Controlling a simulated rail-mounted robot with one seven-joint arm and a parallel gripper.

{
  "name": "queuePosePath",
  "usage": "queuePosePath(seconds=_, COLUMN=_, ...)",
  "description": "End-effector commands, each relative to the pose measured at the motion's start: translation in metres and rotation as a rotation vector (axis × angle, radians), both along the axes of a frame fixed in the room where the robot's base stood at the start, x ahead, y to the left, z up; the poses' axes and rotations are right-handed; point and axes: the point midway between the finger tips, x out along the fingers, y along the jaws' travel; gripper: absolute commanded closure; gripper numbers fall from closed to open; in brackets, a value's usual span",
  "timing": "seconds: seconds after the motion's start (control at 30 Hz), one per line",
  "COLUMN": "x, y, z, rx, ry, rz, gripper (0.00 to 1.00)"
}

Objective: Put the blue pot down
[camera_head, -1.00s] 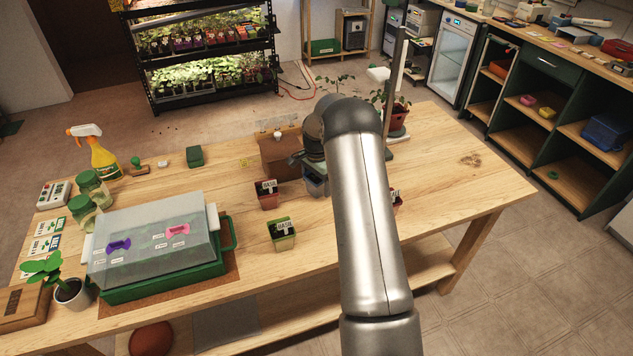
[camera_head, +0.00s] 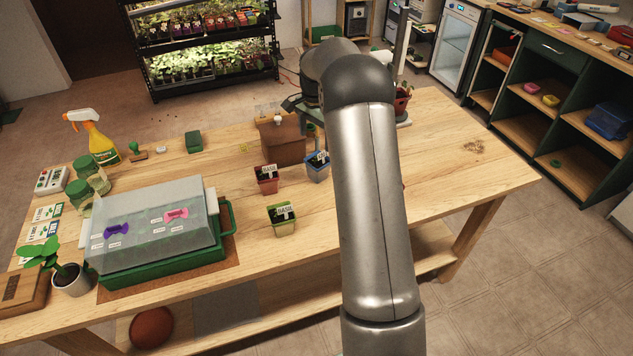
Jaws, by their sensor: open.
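The blue pot (camera_head: 318,172) stands upright on the wooden table, with dark soil and a white label in it. It is just right of the red pot (camera_head: 267,186) and in front of a brown cardboard box. My gripper (camera_head: 309,122) is above and behind the blue pot, apart from it. It is open and looks empty. My arm hides part of the gripper and the table to the right of the pot.
A green pot (camera_head: 283,226) labelled basil stands in front. The brown box (camera_head: 283,143) is close behind the blue pot. A covered green tray (camera_head: 165,266) fills the left. A potted plant (camera_head: 402,100) stands behind my arm. The table's right end is clear.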

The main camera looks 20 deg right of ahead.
Motion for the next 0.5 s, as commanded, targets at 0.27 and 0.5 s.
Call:
queuePosePath(seconds=0.27, x=-0.118, y=0.091, z=0.079, rx=-0.013, ry=-0.025, rz=0.451, gripper=0.19)
queuePosePath(seconds=0.5, x=-0.271, y=0.153, z=0.090, rx=-0.025, ry=-0.042, rz=0.901, gripper=0.19)
